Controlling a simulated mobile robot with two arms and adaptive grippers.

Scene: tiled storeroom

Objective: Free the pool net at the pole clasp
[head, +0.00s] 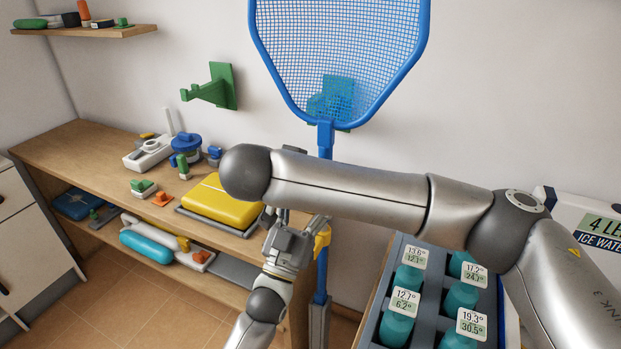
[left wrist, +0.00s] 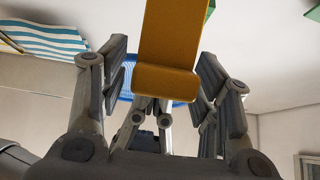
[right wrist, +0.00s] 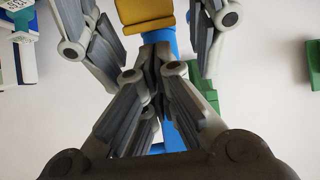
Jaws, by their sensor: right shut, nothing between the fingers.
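The blue pool net (head: 335,50) stands upright by the wall on a blue pole (head: 321,270), whose foot is in a grey holder (head: 319,322). A yellow clasp (head: 321,240) sits on the pole. My left gripper (head: 300,222) is open at the clasp. In the left wrist view the yellow clasp (left wrist: 170,45) lies between its spread fingers, with small gaps. My right gripper (right wrist: 155,55) is shut and empty, its tips just below the clasp (right wrist: 145,14) in the right wrist view and close before the blue pole. In the head view my right arm hides it.
A wooden bench (head: 85,150) on the left holds a yellow case (head: 220,203) and small parts. A green wall bracket (head: 222,88) is left of the net; another (head: 335,95) shows through the mesh. A grey crate (head: 425,262) with teal bottles stands at right.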

